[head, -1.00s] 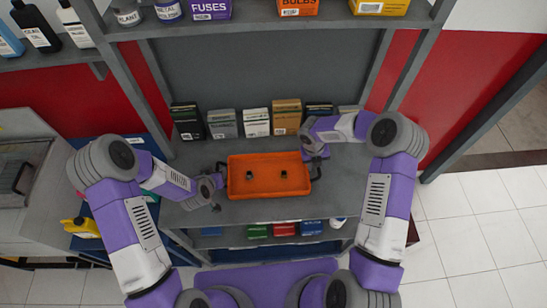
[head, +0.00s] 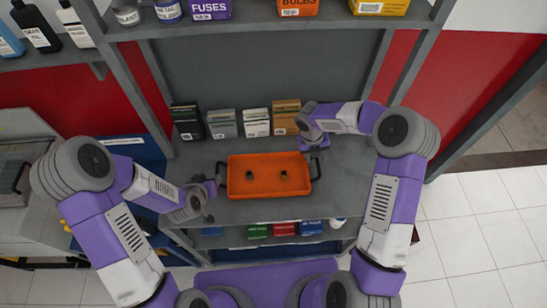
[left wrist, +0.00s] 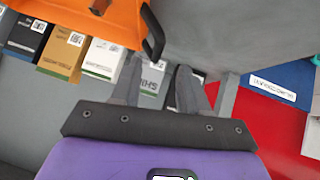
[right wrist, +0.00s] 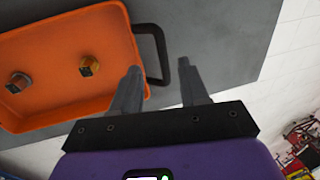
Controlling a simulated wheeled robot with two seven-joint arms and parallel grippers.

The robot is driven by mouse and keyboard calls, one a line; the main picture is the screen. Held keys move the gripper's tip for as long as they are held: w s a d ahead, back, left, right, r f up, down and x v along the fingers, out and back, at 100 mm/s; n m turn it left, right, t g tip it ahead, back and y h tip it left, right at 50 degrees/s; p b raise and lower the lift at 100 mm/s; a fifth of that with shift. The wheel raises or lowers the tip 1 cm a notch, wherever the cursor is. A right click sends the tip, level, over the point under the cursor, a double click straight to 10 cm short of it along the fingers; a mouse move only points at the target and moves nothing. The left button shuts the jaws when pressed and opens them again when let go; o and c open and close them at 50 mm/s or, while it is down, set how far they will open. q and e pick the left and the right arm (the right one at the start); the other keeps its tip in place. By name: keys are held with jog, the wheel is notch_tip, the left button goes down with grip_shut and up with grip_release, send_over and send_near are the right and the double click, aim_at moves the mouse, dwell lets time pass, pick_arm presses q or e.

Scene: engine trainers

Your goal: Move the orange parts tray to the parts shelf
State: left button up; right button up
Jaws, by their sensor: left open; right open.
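The orange parts tray (head: 268,190) lies flat on a grey shelf board in the head view, with a dark handle at each end and two small metal parts inside. My left gripper (head: 211,190) is open and empty just left of the tray; in the left wrist view its fingers (left wrist: 158,70) are apart, with the tray's dark handle (left wrist: 152,32) beyond them. My right gripper (head: 315,143) is open near the tray's right end. In the right wrist view the other handle (right wrist: 163,55) appears between its fingertips (right wrist: 160,68); contact cannot be told.
An upper shelf (head: 275,23) holds bottles and boxes. More boxes (head: 284,229) sit below. Grey uprights flank the board. Bare board lies right of the tray.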

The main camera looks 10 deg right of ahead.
jog(key=v, duration=0.5)
jog(key=shift+a+r, duration=0.1)
jog(key=shift+r, duration=0.1)
dwell(0.3)
